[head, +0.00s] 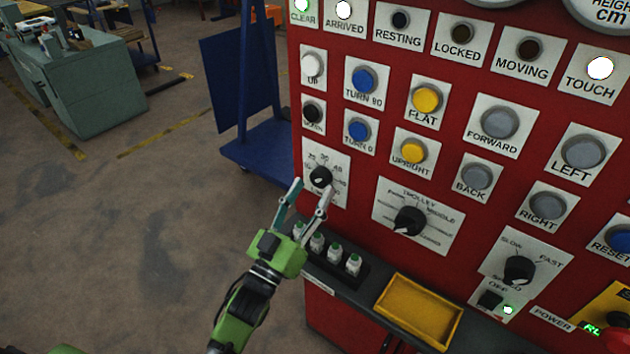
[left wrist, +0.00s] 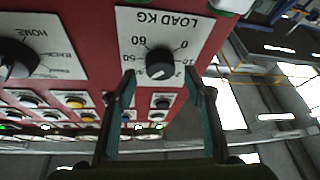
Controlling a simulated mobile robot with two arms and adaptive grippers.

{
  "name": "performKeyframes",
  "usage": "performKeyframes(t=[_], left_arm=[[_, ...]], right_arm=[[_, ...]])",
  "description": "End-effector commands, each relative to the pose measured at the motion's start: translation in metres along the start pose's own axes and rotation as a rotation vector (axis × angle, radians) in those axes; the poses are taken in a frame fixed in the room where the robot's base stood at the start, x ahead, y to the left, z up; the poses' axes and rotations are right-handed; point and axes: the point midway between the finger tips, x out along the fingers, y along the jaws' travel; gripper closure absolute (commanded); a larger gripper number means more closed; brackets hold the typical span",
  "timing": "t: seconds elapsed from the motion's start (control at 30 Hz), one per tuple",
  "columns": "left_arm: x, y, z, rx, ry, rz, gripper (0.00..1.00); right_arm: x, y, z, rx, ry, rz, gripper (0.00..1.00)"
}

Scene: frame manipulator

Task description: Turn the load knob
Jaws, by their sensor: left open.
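The load knob (head: 320,177) is a black round knob on a white plate at the lower left of the red panel. In the left wrist view the knob (left wrist: 160,62) shows upside down on its plate marked LOAD KG (left wrist: 185,27), with numbers around it. My left gripper (head: 313,188) is open in front of the knob, its two fingers pointing at the panel. In the left wrist view the fingers (left wrist: 162,84) stand to either side of the knob's line; whether they touch it I cannot tell. My right gripper is not in view.
The trolley knob (head: 409,221) is to the right, with push buttons above. A blue cart (head: 255,160) stands left of the panel. The floor at left is open.

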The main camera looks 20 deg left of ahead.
Motion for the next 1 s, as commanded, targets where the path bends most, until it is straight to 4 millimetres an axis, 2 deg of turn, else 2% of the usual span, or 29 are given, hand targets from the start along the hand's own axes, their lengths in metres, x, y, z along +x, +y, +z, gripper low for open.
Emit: performKeyframes(t=[0.03, 0.2, 0.53, 0.57, 0.6, 0.7, 1.0], left_arm=[[0.008, 0.0, -0.001, 0.0, 0.001, 0.0, 0.53], [0.022, 0.0, 0.0, -0.001, -0.002, -0.001, 0.53], [0.025, 0.0, 0.001, 0.0, -0.001, -0.001, 0.53], [0.025, 0.0, 0.001, 0.0, -0.001, -0.001, 0.58], [0.025, 0.0, 0.001, 0.0, -0.001, -0.001, 0.68], [0.025, 0.0, 0.001, 0.0, -0.001, -0.001, 0.91], [0.025, -0.001, 0.001, 0.021, 0.0, 0.008, 0.91]], right_arm=[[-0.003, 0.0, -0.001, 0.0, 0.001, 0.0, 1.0], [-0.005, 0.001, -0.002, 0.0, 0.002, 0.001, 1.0], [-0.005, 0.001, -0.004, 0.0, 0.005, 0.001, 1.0], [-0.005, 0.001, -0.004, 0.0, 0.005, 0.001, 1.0], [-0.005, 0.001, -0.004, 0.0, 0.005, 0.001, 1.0], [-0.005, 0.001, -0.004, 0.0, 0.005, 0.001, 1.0], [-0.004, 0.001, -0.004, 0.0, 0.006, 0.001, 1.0]])
